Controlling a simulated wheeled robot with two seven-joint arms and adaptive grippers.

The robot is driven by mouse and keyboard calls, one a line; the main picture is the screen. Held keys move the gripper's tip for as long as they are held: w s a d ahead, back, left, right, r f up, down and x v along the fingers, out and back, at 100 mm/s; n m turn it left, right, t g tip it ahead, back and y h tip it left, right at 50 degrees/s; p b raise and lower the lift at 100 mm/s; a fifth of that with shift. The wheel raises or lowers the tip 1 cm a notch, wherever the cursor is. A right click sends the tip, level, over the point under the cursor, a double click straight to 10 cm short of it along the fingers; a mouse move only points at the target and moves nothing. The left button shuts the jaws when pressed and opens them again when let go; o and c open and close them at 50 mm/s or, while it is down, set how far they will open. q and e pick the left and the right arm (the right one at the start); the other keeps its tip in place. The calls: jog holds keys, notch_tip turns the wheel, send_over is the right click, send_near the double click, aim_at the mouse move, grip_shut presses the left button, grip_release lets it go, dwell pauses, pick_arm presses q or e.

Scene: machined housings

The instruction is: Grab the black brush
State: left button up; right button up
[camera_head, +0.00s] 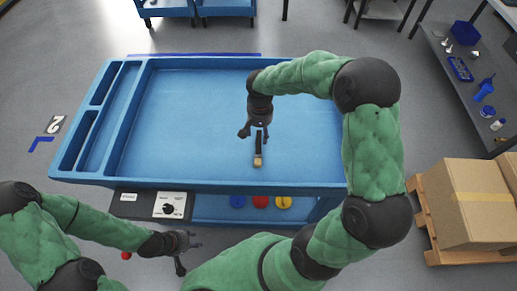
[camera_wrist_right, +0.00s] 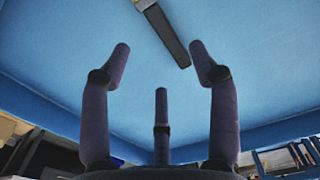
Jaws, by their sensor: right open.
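The black brush (camera_head: 258,148) lies on the floor of the blue tray table, with a tan end toward the table's front edge. In the right wrist view its dark handle (camera_wrist_right: 168,36) is at the top, above and between the fingertips. My right gripper (camera_head: 257,130) is open and empty over the far end of the brush, and its fingers hide part of it. In the wrist view the open fingers (camera_wrist_right: 158,62) stand apart from the brush. My left gripper (camera_head: 187,250) is in front of the table, low and away from the brush; its fingers look apart.
The blue table (camera_head: 190,120) has raised rims and narrow compartments at its left; its floor is otherwise clear. Cardboard boxes (camera_head: 475,205) stand on a pallet at the right.

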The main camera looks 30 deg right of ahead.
jog(key=b, duration=0.1)
send_over(260, 146)
notch_tip(260, 146, down, 4)
jog(key=shift+f, duration=0.1)
notch_tip(260, 146, down, 5)
jog(key=shift+b, duration=1.05)
grip_shut()
